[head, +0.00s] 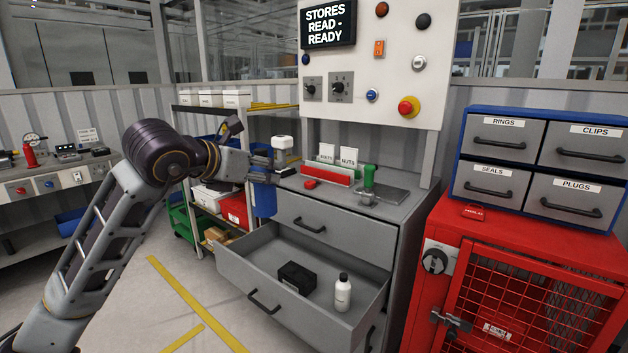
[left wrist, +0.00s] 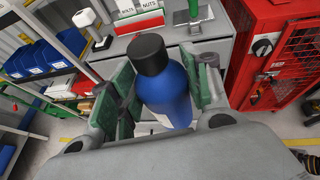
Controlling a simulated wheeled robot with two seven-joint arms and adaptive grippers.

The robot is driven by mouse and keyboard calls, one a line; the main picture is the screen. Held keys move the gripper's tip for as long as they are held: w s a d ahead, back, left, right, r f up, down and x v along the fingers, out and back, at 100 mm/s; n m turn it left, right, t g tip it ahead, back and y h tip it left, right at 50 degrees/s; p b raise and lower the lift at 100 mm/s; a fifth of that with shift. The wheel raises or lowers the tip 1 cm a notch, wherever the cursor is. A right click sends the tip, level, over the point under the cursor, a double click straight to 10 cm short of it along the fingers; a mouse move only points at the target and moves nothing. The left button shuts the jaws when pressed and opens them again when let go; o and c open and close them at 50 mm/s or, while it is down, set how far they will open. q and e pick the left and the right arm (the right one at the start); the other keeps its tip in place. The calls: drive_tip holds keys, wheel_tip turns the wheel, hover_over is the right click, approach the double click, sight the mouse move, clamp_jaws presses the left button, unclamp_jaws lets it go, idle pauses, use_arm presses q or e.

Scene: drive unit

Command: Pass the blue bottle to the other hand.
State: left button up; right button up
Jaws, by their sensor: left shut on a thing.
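My left gripper (head: 262,166) is shut on the blue bottle (head: 264,198) and holds it upright beside the grey drawer cabinet (head: 335,222), at the left of its top. In the left wrist view the blue bottle (left wrist: 168,97), with its black cap, stands between the green-padded fingers of the left gripper (left wrist: 160,100). In the head view the fingers hide the upper part of the bottle. My right gripper is in neither view.
An open drawer (head: 240,280) of the cabinet holds a black box (head: 297,278) and a white bottle (head: 342,293). A red mesh locker (head: 525,275) stands at the right. A shelf rack (head: 190,150) stands behind my left arm. Free floor lies at front left.

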use_arm(q)
drive_tip(key=a+f+n+t+y+b, duration=0.1)
drive_tip(key=a+f+b, duration=0.3)
drive_tip(key=f, duration=0.6)
drive_tip(key=a+f+n+y+b, duration=0.15)
drive_tip(key=a+f, duration=0.35)
drive_tip(key=f, duration=0.5)
drive_tip(key=s+f+b, duration=0.2)
drive_tip(key=f, duration=0.9)
drive_tip(key=s+a+f+b, duration=0.1)
drive_tip(key=s+f+b, duration=0.1)
drive_tip(key=f, duration=1)
drive_tip(key=shift+a+f+b, duration=0.15)
drive_tip(key=shift+b, duration=0.25)
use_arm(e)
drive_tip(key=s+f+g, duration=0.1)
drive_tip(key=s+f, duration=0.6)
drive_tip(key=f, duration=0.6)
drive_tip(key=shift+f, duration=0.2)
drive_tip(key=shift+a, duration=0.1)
use_arm(q)
drive_tip(key=w+d+r+m+h, duration=0.1)
drive_tip(key=w+d+r, duration=0.1)
drive_tip(key=d+r, duration=0.4)
drive_tip(key=w+d+r+m+g+h, duration=0.1)
drive_tip(key=d+r, duration=0.5)
drive_tip(key=r, duration=0.6)
drive_tip(key=shift+w+d+m+h, duration=0.35)
drive_tip(key=shift+w+h, duration=0.1)
drive_tip(key=shift+w, duration=0.4)
